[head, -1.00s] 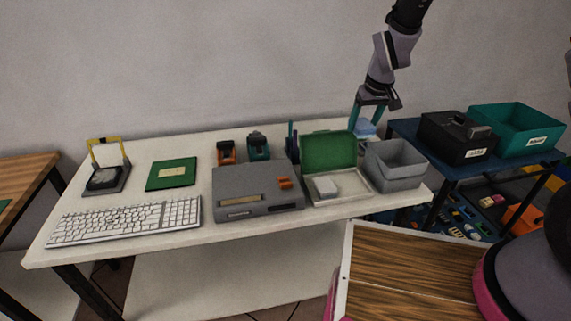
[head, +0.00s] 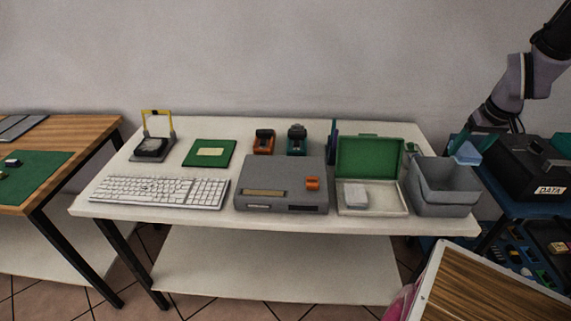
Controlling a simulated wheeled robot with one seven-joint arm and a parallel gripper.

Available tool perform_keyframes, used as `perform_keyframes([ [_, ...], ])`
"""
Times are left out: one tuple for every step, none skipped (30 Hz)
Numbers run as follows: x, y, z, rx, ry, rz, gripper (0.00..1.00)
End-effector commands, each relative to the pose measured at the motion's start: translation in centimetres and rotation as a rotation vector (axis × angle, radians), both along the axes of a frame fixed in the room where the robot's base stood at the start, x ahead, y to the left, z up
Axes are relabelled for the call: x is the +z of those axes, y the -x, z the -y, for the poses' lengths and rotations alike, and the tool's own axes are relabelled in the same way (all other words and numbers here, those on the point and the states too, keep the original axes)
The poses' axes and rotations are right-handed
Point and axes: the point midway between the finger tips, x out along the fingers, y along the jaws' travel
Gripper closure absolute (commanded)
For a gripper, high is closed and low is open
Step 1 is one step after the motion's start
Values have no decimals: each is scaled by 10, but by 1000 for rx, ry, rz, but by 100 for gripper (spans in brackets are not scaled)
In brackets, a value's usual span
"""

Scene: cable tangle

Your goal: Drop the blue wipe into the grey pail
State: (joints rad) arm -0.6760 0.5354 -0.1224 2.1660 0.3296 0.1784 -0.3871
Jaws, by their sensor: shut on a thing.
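The blue wipe (head: 467,153) is light blue and hangs between the fingers of my gripper (head: 472,146) at the right of the head view. My gripper is shut on it. The grey pail (head: 443,197) stands on the right end of the white table. The wipe shows over the pail's back right rim in the picture. I cannot tell whether it is directly above the opening or behind it. Part of the pail's inside shows, and its bottom is hidden.
A green box with an open lid (head: 370,160) stands just left of the pail. A black bin labelled DATA (head: 549,190) is close on the right. A grey device (head: 282,186), a keyboard (head: 160,191) and a green board (head: 209,152) lie further left on the white table (head: 240,222).

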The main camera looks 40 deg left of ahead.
Motion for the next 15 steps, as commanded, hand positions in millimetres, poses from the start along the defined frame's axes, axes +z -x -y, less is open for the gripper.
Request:
perform_keyframes([
  [-5,0,1,-1,1,-2,99],
  [-7,0,0,-1,1,-2,99],
  [-9,0,0,0,1,-1,99],
  [-11,0,0,0,1,-1,99],
  [-12,0,0,-1,0,-1,99],
  [-14,0,0,-1,0,-1,99],
  [-14,0,0,-1,0,-1,99],
  [-15,0,0,-1,0,-1,99],
  [-15,0,0,-1,0,-1,99],
  [-15,0,0,-1,0,-1,99],
  [-15,0,0,-1,0,0,99],
  [-15,0,0,-1,0,0,99],
  [-15,0,0,-1,0,0,99],
  [-15,0,0,-1,0,0,99],
  [-15,0,0,-1,0,0,25],
])
